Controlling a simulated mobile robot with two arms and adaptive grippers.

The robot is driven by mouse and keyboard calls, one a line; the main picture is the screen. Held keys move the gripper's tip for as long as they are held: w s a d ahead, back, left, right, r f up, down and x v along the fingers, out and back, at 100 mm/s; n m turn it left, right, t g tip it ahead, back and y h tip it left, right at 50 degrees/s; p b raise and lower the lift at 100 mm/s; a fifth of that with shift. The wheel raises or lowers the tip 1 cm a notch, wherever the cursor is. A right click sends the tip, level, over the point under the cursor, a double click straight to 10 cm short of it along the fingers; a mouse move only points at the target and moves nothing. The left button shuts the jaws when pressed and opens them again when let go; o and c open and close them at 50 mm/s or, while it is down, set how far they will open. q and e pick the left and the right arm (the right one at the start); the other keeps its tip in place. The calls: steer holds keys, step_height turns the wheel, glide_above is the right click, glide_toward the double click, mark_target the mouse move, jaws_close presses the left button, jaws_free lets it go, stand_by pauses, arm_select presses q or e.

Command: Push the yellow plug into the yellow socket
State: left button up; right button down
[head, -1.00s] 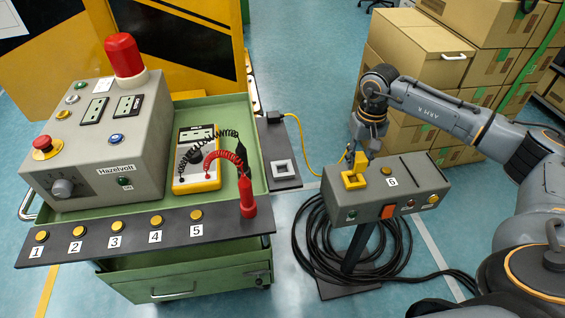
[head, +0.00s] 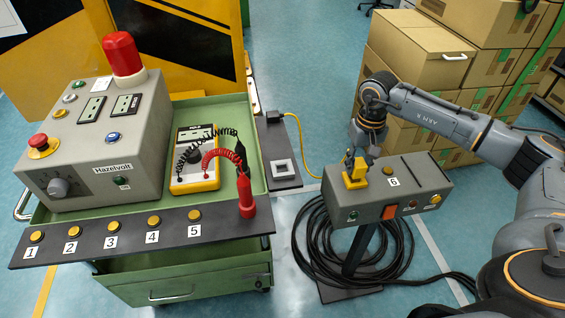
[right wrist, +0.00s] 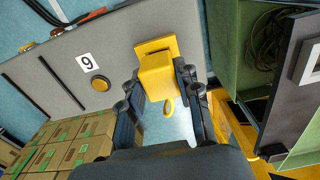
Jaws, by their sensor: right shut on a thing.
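The yellow socket (head: 346,184) is a square fitting on the top left end of the grey box marked 6. The yellow plug (head: 356,170) is at the socket and covers its opening; I cannot tell how deep it sits. My right gripper (head: 356,157) is shut on the plug from above. In the right wrist view the plug (right wrist: 157,75) is between the two fingers (right wrist: 160,92), against the yellow socket (right wrist: 157,45). My left gripper is not in view.
The grey box (head: 410,185) stands on a post among coiled black cables (head: 310,240). A yellow cable (head: 303,150) runs from the green cart's side shelf. Cardboard boxes (head: 415,50) are stacked behind my right arm.

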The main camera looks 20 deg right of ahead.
mark_target(359, 162)
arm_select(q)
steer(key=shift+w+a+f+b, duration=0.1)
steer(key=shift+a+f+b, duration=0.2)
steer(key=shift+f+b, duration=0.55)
arm_select(e)
steer(key=shift+f, duration=1)
steer(key=c, duration=0.8)
jaws_free()
steer(key=shift+c, duration=0.2)
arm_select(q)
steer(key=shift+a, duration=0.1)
arm_select(e)
steer(key=shift+r, duration=0.1)
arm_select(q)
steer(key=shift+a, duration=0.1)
arm_select(e)
steer(key=shift+r, duration=3.9)
